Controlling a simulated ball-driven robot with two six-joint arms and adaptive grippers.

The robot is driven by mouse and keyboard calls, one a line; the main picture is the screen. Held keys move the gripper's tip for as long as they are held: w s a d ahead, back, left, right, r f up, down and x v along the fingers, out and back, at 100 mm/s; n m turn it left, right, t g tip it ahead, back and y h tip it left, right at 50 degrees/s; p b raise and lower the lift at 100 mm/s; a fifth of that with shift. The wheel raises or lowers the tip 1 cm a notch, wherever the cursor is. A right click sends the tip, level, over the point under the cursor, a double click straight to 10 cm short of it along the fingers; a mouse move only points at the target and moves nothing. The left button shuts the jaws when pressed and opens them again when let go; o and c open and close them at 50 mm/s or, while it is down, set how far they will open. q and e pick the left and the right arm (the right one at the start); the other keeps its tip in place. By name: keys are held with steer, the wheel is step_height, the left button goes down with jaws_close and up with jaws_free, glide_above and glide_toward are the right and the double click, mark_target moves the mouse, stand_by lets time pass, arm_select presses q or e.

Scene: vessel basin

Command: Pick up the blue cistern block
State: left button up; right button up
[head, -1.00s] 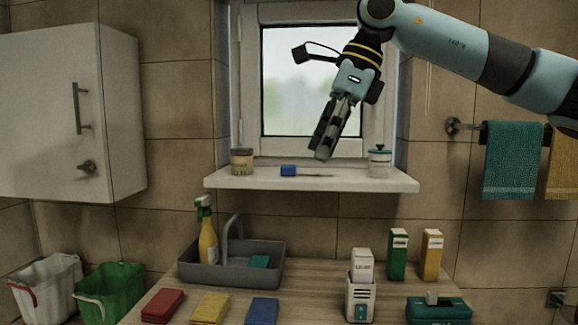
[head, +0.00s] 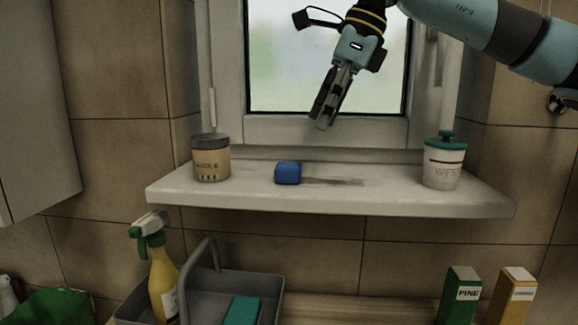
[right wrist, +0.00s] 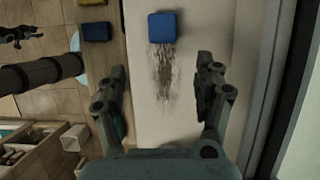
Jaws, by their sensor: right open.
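The blue cistern block (head: 288,173) sits on the white window sill (head: 400,200), left of its middle, with a dark smear on the sill to its right. In the right wrist view the block (right wrist: 162,27) lies beyond the fingertips, at the upper middle, with the smear (right wrist: 165,78) running from it toward the gripper. My right gripper (head: 323,124) points down in front of the window, above and to the right of the block. In the right wrist view its fingers (right wrist: 158,80) are spread apart with nothing between them.
A candle jar (head: 211,160) stands left of the block, and a white tub with a teal lid (head: 444,163) stands near the sill's right end. Below are a grey caddy (head: 270,290) with a yellow spray bottle (head: 163,285), and green (head: 459,295) and yellow (head: 513,295) boxes.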

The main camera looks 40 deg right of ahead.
mark_target(299, 165)
steer(key=x, duration=0.3)
steer(key=shift+a+f, duration=0.35)
steer(key=shift+w+f+p, duration=0.3)
steer(key=shift+f+p, duration=0.05)
steer(key=shift+f, duration=0.15)
steer(key=x, duration=0.4)
steer(key=shift+w+d+f, duration=0.1)
steer(key=shift+w+f, duration=0.2)
steer(key=shift+w, duration=0.1)
steer(key=c, duration=1.2)
steer(key=shift+c, duration=0.2)
steer(key=shift+r, duration=0.15)
